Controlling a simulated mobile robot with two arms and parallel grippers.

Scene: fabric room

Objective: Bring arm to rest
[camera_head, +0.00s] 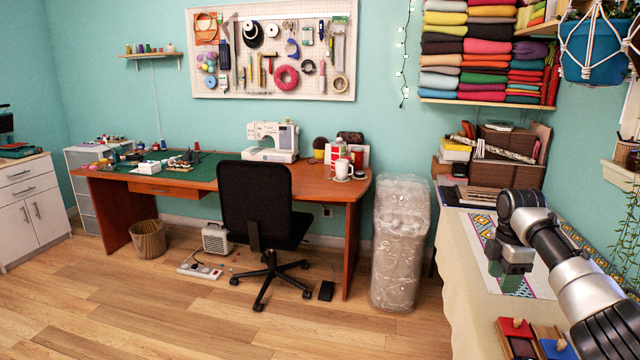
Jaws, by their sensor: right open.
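My right arm comes in from the lower right over the side table (463,285). My right gripper (511,283) points down above the patterned cloth on that table. Its fingers look apart, with nothing visible between them. I cannot tell how high it is above the cloth. My left arm and left gripper are not in view.
Colored blocks (516,328) lie at the side table's near end; boxes (511,155) stand at its back. A black chair (258,208) is before the wooden desk (190,180). A clear wrapped column (400,240) stands between the tables. The wood floor at left is open.

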